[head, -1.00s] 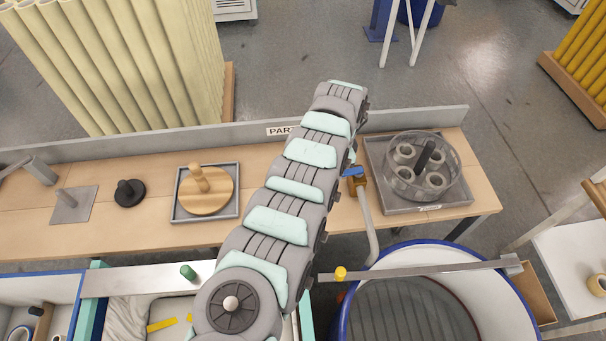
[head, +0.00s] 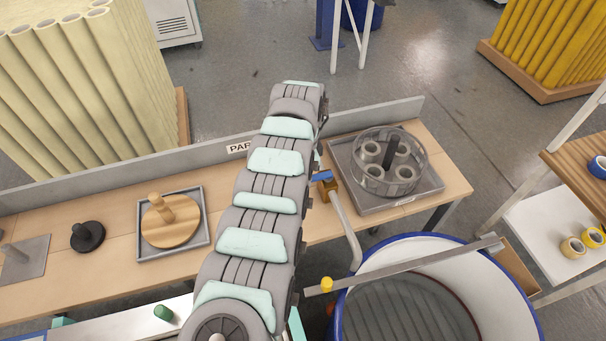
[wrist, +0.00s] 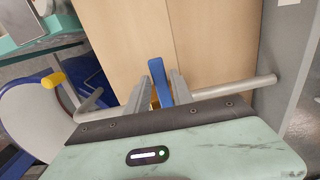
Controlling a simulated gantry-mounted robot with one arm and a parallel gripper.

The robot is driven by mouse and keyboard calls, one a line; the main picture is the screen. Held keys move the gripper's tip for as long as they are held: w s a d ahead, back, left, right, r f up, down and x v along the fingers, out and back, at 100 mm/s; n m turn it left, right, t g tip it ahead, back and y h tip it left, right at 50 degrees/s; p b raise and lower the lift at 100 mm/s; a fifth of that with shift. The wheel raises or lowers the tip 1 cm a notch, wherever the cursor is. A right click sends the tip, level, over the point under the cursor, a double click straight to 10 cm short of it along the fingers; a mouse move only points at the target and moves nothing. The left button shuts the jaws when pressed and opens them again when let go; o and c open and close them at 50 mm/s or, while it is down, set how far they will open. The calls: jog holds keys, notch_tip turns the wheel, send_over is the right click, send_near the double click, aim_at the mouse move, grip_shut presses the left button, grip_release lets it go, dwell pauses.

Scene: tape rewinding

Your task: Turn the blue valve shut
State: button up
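The blue valve handle (wrist: 160,84) shows in the wrist view between the two grey fingers of my gripper (wrist: 161,90). The fingers stand close on either side of it, and its far end reaches past the fingertips. Whether both fingers press on it cannot be told. In the head view the blue handle (head: 321,176) sits on a brass valve body (head: 329,190), just right of my arm. A grey bent pipe (head: 346,228) runs from the valve toward the drum. My gripper is hidden behind my arm in the head view.
A tray (head: 432,182) with a clear round container (head: 389,160) stands right of the valve. A blue-rimmed drum (head: 425,238) is in front. A wooden disc with a peg (head: 171,225) lies left. A rail with a yellow knob (head: 326,284) crosses over the drum.

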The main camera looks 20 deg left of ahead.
jog(key=shift+o, duration=1.3)
jog(key=shift+a, duration=0.1)
notch_tip(320, 180, up, 11)
jog(key=b, duration=0.1)
